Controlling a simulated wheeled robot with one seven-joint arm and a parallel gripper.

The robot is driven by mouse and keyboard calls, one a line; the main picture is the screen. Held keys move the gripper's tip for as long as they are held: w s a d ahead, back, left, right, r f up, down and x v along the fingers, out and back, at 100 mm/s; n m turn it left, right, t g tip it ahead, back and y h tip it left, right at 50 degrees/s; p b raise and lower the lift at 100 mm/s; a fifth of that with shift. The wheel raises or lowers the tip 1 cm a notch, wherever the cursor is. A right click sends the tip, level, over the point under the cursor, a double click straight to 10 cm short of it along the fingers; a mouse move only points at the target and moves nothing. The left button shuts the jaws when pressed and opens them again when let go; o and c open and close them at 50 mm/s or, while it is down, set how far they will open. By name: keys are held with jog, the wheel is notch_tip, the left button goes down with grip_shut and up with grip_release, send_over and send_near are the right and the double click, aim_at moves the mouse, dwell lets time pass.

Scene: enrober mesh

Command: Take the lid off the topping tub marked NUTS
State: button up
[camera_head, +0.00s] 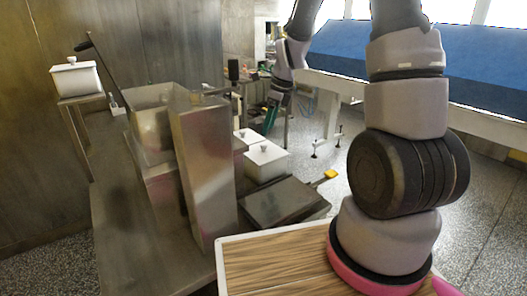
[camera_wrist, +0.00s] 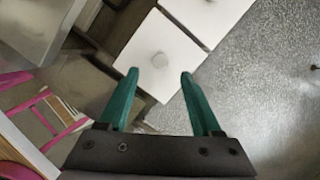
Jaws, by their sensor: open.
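Two white square tubs with knobbed lids stand side by side near the middle of the head view, a nearer one (camera_head: 265,161) and a farther one (camera_head: 247,137). A third white lidded tub (camera_head: 76,78) stands apart at the left. No NUTS marking is readable. My gripper (camera_head: 271,118) is open and empty, behind the two tubs in the head view. In the wrist view, one white lid (camera_wrist: 178,83) lies beyond the open green fingers (camera_wrist: 159,75). Its round knob (camera_wrist: 158,61) shows just past the fingertips, roughly centred between them. A second lid (camera_wrist: 207,14) lies beside it.
A tall steel box (camera_head: 203,170) and a steel hopper (camera_head: 150,122) stand left of the paired tubs. A dark flat plate (camera_head: 284,201) lies in front of them. A blue-covered conveyor (camera_head: 465,68) runs behind at the right. Speckled floor is open to the right.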

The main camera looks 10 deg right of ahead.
aim_at(264, 145)
jog(key=x, duration=0.7)
jog(key=shift+d, duration=0.15)
grip_shut()
